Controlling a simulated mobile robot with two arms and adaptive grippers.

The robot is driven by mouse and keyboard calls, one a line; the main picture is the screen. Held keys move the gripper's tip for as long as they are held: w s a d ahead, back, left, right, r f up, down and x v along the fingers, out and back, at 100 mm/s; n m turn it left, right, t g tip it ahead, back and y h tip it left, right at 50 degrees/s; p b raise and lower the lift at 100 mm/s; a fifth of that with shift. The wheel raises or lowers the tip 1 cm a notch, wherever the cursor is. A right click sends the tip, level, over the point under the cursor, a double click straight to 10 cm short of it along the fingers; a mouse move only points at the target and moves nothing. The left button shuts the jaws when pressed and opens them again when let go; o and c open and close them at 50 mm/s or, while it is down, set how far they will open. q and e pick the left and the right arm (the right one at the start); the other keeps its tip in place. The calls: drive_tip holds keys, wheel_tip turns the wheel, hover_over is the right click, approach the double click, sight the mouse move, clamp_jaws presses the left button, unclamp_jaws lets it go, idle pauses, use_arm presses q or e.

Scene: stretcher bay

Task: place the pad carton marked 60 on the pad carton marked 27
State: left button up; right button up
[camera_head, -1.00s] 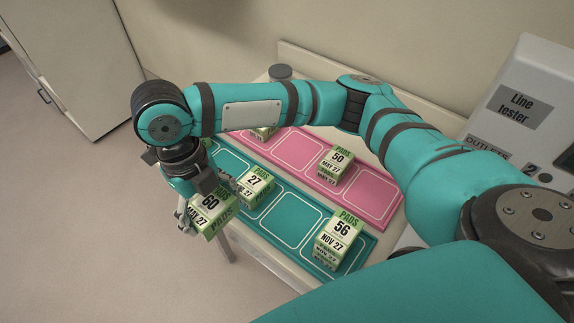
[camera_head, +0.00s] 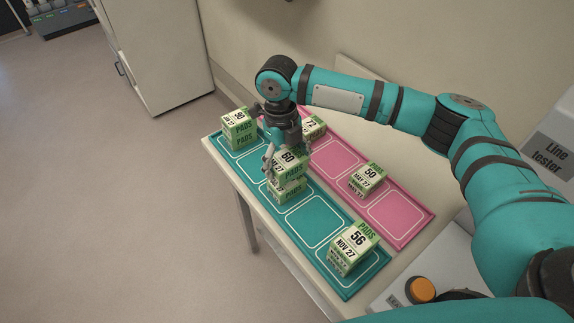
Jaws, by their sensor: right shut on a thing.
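The pad carton marked 60 (camera_head: 291,171) is in my right gripper (camera_head: 285,156), whose fingers are shut on it. It shows directly above or on the pad carton marked 27 (camera_head: 287,193), which stands on the teal mat (camera_head: 313,222). The 60 carton covers the 27 carton's top and marking, so only its lower front shows. I cannot tell whether the two touch. My left gripper is not in view.
On the teal mat stand the carton marked 56 (camera_head: 354,248) at the near end and a stack with a carton marked 90 (camera_head: 239,121) at the far end. The pink mat (camera_head: 334,160) holds cartons marked 50 (camera_head: 368,178) and 72 (camera_head: 314,127). An orange button (camera_head: 421,289) is at lower right.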

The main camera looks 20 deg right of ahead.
sight(287, 169)
drive_tip(key=shift+w+d+f, duration=0.1)
drive_tip(key=shift+w, duration=0.05)
wheel_tip(287, 169, down, 2)
drive_tip(key=shift+f+p, duration=0.1)
drive_tip(key=shift+p, duration=0.65)
drive_tip(key=shift+f, duration=0.4)
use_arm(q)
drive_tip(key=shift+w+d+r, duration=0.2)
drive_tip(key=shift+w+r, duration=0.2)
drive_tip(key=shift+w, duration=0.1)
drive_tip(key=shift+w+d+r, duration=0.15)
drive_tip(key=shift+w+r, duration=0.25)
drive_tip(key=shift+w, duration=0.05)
use_arm(e)
drive_tip(key=shift+f, duration=0.25)
